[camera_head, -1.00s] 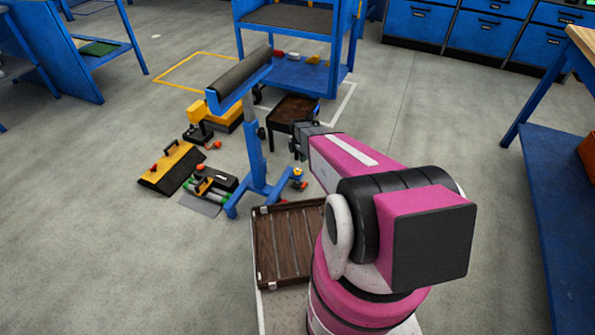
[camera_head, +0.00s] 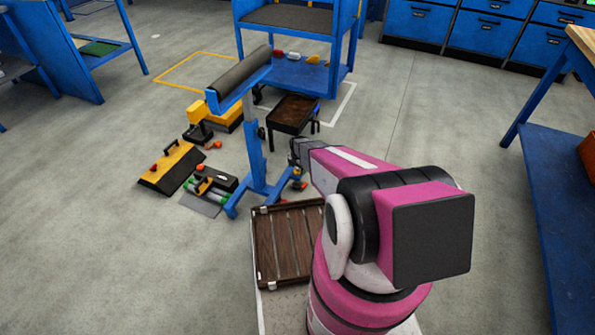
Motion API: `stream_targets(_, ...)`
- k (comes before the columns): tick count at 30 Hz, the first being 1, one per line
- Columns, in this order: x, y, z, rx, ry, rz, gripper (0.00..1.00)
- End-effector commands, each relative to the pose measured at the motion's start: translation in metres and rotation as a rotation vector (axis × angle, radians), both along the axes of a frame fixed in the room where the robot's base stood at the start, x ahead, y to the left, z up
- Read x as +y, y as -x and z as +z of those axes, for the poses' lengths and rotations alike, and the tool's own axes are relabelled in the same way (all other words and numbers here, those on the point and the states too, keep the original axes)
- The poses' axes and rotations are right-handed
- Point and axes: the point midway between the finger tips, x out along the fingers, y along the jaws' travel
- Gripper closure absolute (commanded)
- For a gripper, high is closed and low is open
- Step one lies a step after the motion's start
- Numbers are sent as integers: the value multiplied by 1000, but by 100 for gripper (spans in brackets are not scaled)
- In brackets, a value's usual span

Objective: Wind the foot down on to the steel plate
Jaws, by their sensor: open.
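A blue roller stand (camera_head: 255,150) with a dark roller on top stands upright on the floor, left of my arm. At the end of its right leg is a small foot (camera_head: 299,185) with orange parts, partly hidden by my gripper. My gripper (camera_head: 294,162) is open, tilted down, and close above that foot. I cannot tell whether it touches it. The fingertips are small and partly hidden by my wrist. A thin grey plate (camera_head: 198,206) lies on the floor left of the stand. I cannot tell whether a steel plate lies under the right foot.
A dark tray cart (camera_head: 292,113) stands just behind my gripper. A yellow-black box (camera_head: 171,167) and a black-and-green tool (camera_head: 212,184) lie left of the stand. A brown slatted tray (camera_head: 288,243) is in front. A blue bench (camera_head: 560,190) is at right. Open floor lies between arm and bench.

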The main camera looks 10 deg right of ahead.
Motion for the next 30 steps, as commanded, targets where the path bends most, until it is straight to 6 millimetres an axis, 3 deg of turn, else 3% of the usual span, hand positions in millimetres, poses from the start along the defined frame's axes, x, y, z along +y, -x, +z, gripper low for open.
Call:
stream_targets(4, 0, -1, -17, -1, 0, 0, 21)
stream_targets(13, 0, 0, -20, -1, 0, 0, 21)
stream_targets(14, 0, 0, -19, -1, 0, 0, 27)
stream_targets(18, 0, 0, -19, -1, 0, 0, 69)
stream_targets(30, 0, 0, -19, 0, 0, -54, 69)
